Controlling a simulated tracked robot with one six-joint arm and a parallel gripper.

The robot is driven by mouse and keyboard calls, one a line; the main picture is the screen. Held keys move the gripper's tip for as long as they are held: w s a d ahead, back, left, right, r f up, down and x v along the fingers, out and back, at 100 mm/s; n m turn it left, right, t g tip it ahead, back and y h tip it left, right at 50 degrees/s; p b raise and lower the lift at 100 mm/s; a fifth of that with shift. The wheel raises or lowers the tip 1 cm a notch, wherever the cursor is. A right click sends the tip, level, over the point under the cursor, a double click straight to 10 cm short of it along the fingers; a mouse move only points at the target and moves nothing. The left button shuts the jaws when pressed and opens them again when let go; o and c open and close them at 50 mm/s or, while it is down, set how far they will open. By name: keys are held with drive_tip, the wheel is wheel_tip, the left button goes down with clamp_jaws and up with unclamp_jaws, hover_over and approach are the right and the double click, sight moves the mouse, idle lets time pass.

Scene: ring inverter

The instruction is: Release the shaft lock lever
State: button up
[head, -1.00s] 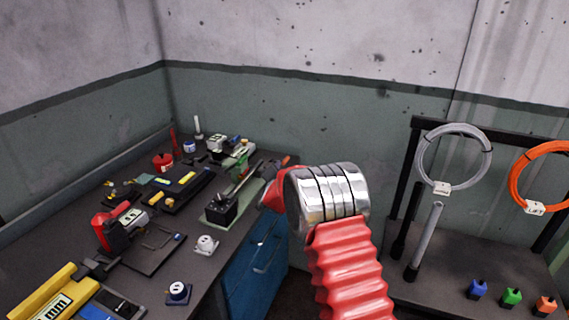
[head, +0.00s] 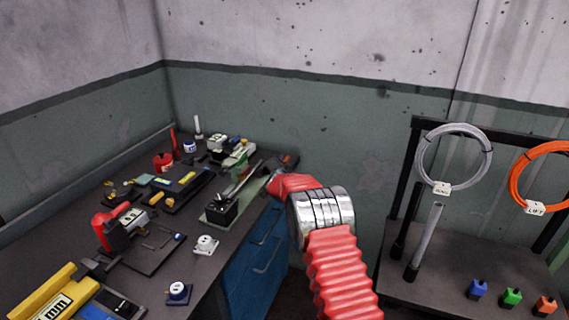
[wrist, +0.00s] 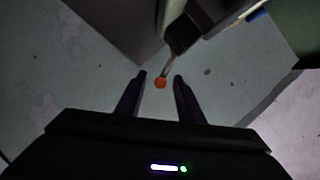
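In the wrist view, a thin lever with an orange-red ball knob (wrist: 160,83) sticks out from a dark block (wrist: 187,35). My gripper (wrist: 159,78) is open, with one dark finger on each side of the knob. I cannot tell whether the knob is at the depth of the fingertips; no contact shows. In the head view, a machine with a black block (head: 222,209) and a long metal shaft lies along the bench's right edge. My red arm reaches toward its far end. The gripper itself is mostly hidden there.
The dark bench (head: 60,225) is crowded with tools, a red clamp-like device (head: 112,224) and small white parts. Blue drawers (head: 255,260) are under its right edge. On the right, a rack carries a grey coil (head: 453,158) and an orange coil (head: 540,178).

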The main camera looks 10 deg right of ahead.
drive_tip(key=shift+x, duration=0.95)
drive_tip(key=shift+f, duration=0.1)
clamp_jaws()
drive_tip(key=shift+f, duration=0.1)
